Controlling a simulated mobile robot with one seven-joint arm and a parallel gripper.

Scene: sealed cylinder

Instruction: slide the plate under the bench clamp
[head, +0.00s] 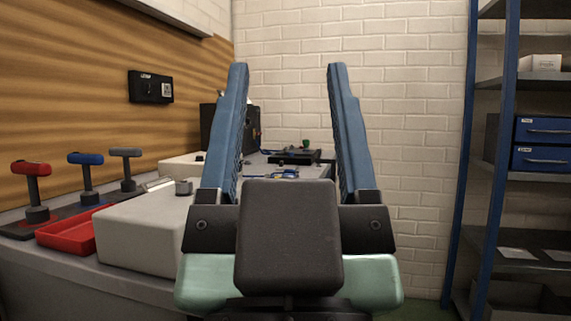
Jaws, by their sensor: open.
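My gripper (288,72) fills the middle of the head view, with its two long blue fingers raised and spread wide apart. The gap between them is empty. Through the gap, a low dark fixture (295,157) shows on the far end of the grey bench (262,166), with a small green knob near it. I cannot tell whether this fixture is the bench clamp. I cannot make out the plate with certainty. My gripper's dark body and fingers hide part of the bench.
On the bench at left stand red (32,169), blue (86,160) and grey (125,153) T-handled tools, a red tray (72,231) and a large pale block (142,232). A dark box (207,130) stands behind. Blue-framed shelves (505,130) stand at right.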

